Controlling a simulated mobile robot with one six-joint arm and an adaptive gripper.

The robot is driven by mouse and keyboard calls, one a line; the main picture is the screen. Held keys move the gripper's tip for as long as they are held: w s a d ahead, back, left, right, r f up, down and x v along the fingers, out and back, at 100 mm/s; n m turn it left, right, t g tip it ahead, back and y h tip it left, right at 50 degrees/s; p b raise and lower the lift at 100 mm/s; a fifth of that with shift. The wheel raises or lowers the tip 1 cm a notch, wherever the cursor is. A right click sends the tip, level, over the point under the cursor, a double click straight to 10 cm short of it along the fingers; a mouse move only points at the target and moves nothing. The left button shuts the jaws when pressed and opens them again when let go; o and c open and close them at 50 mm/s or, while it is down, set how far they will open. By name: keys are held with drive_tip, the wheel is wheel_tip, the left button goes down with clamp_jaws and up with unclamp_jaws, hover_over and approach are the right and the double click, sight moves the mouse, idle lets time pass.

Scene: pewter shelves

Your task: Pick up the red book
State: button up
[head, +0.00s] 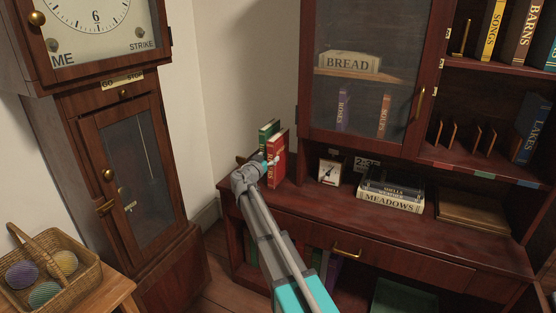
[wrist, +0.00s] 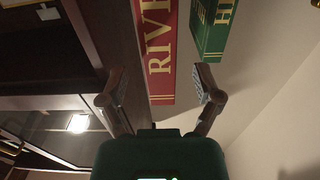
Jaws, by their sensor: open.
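The red book (head: 278,160) stands upright near the left end of the cabinet's counter. A green book (head: 268,133) stands close behind it. My gripper (head: 262,166) is at the red book's left side in the head view, and its fingers are partly hidden there. In the wrist view, my gripper (wrist: 158,85) is open with nothing between its fingers. I cannot tell whether a finger touches either book.
A small clock (head: 330,171) and a stack of lying books (head: 391,191) are further right on the counter (head: 300,205). A glass-doored cupboard (head: 366,70) rises above. A tall clock (head: 130,150) and a basket (head: 82,282) stand left.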

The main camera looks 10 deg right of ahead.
sight(276, 150)
drive_tip(key=shift+w+d, duration=0.4)
drive_tip(key=shift+w, duration=0.1)
drive_tip(key=shift+w, duration=0.1)
drive_tip(key=shift+x, duration=2.55)
clamp_jaws()
